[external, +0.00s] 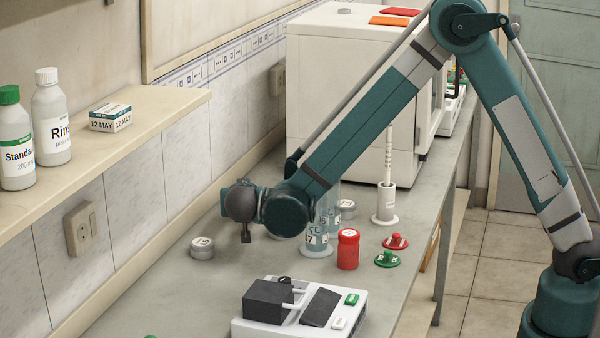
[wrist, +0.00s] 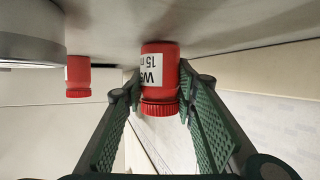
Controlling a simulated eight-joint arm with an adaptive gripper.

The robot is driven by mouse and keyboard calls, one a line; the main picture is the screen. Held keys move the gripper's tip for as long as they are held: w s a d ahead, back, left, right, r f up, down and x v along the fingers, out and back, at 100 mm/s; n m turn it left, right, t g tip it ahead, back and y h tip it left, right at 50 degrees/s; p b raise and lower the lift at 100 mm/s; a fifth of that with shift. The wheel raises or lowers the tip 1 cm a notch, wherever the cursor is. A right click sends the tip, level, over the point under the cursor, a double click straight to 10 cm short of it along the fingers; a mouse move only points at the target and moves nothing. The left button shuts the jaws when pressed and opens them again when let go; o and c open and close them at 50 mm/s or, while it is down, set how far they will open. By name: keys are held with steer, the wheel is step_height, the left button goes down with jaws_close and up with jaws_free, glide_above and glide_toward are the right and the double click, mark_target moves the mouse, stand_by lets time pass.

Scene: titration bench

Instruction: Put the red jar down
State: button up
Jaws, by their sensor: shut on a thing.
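A red jar (wrist: 160,75) with a ribbed red lid and a white label sits between the fingers of my gripper (wrist: 159,92) in the wrist view. The fingers are shut on it. That view looks upside down, with the grey counter at the top. The jar's base is close to the counter, but I cannot tell whether it touches. A second red jar (wrist: 78,78) stands to the left. In the external view, one red jar (external: 348,250) stands on the counter, apart from my arm; the held jar is hidden behind my wrist.
A tin (external: 202,248) stands left of my wrist on the counter (external: 185,295). Labelled glassware (external: 319,235) stands behind the visible red jar. Red (external: 396,241) and green (external: 387,258) knobbed pieces lie to its right. A white device (external: 300,318) occupies the front.

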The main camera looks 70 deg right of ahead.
steer(key=shift+f, duration=0.1)
steer(key=o, duration=0.8)
steer(key=shift+r, duration=0.2)
steer(key=p+v, duration=0.3)
steer(key=v, duration=0.9)
steer(key=shift+f, duration=0.1)
